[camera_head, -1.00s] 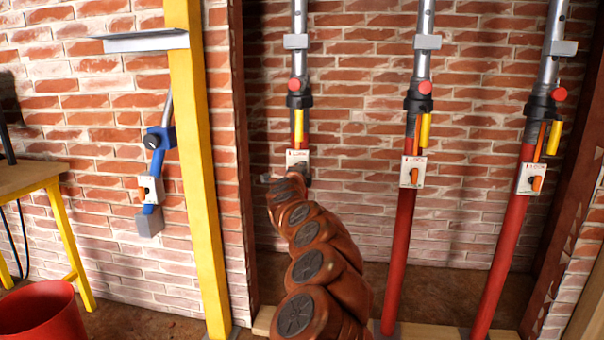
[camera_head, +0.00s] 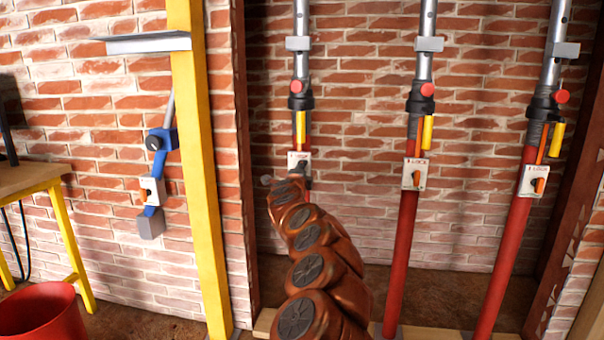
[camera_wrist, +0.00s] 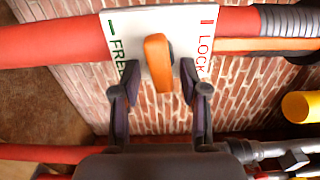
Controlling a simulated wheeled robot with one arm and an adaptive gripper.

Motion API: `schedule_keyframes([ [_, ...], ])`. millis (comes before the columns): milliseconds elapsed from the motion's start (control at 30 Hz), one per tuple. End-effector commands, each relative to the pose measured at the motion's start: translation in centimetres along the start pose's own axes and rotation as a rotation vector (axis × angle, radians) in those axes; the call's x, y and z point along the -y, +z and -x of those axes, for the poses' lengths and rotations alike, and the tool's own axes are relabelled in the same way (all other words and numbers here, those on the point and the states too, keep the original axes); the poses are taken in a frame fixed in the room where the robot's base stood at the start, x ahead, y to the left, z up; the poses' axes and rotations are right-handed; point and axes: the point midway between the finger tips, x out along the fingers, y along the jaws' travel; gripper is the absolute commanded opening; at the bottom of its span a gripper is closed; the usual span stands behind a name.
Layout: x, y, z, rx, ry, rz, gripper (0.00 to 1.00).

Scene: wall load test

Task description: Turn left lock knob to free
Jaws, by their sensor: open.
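The left prop's white lock plate (camera_head: 293,157) is in the head view, partly hidden by my arm's end. In the wrist view this plate (camera_wrist: 122,22) has green FREE lettering at left and red LOCK lettering at right. The orange lock knob (camera_wrist: 158,55) sits on it between the two words, its long side across the red tube. My gripper (camera_wrist: 159,76) is open, with one finger on each side of the knob. Gaps show between the fingers and the knob, so it is not gripped. In the head view my gripper (camera_head: 301,176) is at the plate and hides the knob.
Two more red props with lock plates (camera_head: 415,174) (camera_head: 533,181) stand to the right. A yellow post (camera_head: 197,170) stands left of the bay, with a blue clamp (camera_head: 158,150) beyond it. A red bucket (camera_head: 45,312) and a yellow-legged table (camera_head: 62,225) are far left.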

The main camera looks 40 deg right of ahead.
Motion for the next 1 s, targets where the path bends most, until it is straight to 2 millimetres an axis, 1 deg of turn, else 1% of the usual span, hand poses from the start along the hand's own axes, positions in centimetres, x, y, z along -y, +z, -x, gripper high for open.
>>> schedule_keyframes([
  [167,0.0,-0.1,0.0,-0.001,0.000,0.000,0.44],
  [367,0.0,-0.1,0.6,0.000,0.002,-0.001,0.44],
  [1000,0.0,0.0,5.8,0.000,0.001,-0.002,0.44],
])
